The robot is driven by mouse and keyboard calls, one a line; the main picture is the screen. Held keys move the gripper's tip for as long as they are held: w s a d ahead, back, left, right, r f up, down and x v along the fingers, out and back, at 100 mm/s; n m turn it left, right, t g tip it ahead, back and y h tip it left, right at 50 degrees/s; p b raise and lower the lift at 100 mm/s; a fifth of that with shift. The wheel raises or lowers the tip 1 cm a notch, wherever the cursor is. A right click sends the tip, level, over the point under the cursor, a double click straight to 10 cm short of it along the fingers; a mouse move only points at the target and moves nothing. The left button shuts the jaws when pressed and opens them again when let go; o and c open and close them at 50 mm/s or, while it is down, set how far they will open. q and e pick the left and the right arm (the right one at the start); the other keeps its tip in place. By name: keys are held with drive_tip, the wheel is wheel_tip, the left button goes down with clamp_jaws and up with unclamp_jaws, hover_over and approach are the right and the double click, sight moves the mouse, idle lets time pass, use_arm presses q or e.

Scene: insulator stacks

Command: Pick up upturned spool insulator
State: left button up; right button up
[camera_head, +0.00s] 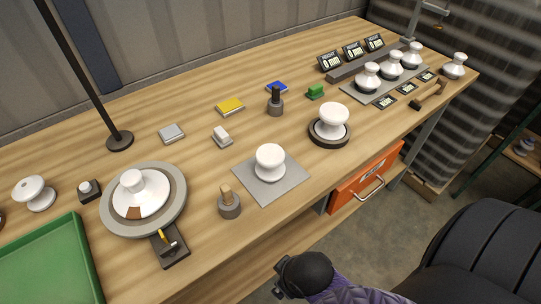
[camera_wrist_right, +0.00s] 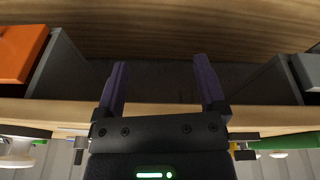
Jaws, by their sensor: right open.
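A white spool insulator (camera_head: 270,158) stands on a grey square mat (camera_head: 262,190) in the middle of the table, its broad rounded end up. Another white spool insulator (camera_head: 333,116) stands with a broad end up in a dark round ring (camera_head: 329,143), to the right and behind. I cannot tell for sure which is the upturned one. My right gripper (camera_wrist_right: 160,85) is open and empty, its two purple fingers apart in the wrist view. In the head view my right arm's dark end is low in front of the table's front edge. My left gripper is not in view.
A round turntable (camera_head: 175,213) holding a white insulator and a green tray (camera_head: 82,262) are at left. A small grey post (camera_head: 229,207) stands beside the mat. An orange drawer (camera_head: 362,182) is under the table's edge. White insulators (camera_head: 390,66) stand in a row at back right.

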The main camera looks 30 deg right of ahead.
wheel_tip(320, 180, up, 6)
drive_tip(key=w+n+p, duration=0.1)
drive_tip(key=n, duration=0.1)
drive_tip(key=n+t+h, duration=0.7)
drive_tip(key=n+t, duration=0.2)
drive_tip(key=n, duration=1.5)
approach(271, 171)
drive_tip(key=shift+n, duration=0.7)
drive_tip(key=b+x, duration=0.1)
drive_tip(key=x, duration=0.2)
drive_tip(key=b+x, duration=0.1)
drive_tip(key=x, duration=0.2)
drive_tip(key=r+b+x, duration=0.1)
drive_tip(key=x, duration=0.2)
drive_tip(key=shift+w+d, duration=0.25)
drive_tip(key=shift+w, duration=0.35)
clamp_jaws()
